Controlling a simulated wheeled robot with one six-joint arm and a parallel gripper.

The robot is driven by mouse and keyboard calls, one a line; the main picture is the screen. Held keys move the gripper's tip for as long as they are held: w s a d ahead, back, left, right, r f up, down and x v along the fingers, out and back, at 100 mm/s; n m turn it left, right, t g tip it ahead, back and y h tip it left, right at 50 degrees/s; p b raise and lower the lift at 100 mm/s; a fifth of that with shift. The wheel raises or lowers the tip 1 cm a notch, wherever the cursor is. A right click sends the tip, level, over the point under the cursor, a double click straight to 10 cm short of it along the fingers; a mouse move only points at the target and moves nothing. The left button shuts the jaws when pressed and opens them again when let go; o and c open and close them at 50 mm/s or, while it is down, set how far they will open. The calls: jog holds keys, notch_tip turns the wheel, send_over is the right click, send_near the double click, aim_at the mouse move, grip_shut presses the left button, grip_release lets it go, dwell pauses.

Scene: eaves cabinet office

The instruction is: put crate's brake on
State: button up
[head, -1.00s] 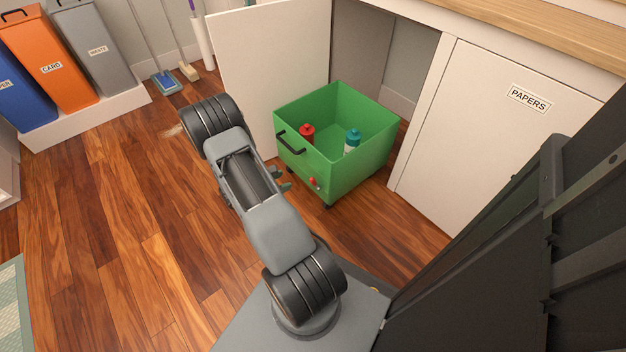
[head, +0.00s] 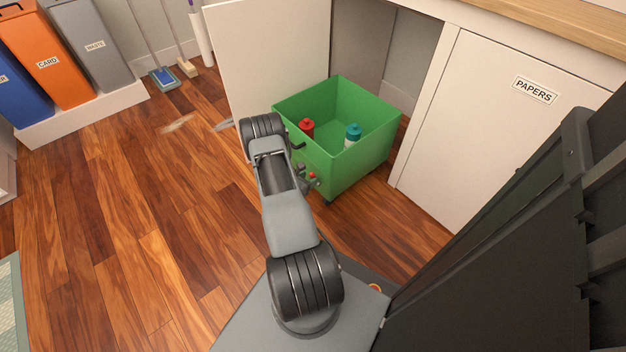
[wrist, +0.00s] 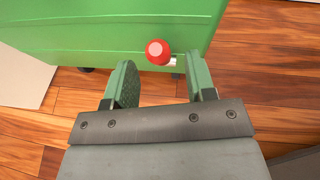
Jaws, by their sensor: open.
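The green crate (head: 362,166) stands on small casters, partly out of the open cabinet bay. Its front also fills the top of the wrist view (wrist: 100,30). A red brake knob (wrist: 158,51) on a short pale lever sticks out low on the crate's front; in the head view the knob (head: 312,176) shows just beside my arm. My gripper (wrist: 161,78) is open in the wrist view, its two green fingers pointing at the crate, with the knob ahead of the gap between them. In the head view my arm hides most of the gripper.
A red bottle (head: 306,128) and a teal-capped bottle (head: 352,135) stand in the crate. An open white door (head: 265,60) is left of it, the closed PAPERS door (head: 490,130) right. Bins (head: 60,70) stand far left.

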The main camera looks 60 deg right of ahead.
aim_at(313, 177)
jog(key=shift+b+x, duration=0.5)
jog(key=shift+x, duration=1.4)
jog(key=shift+c, duration=0.4)
grip_shut()
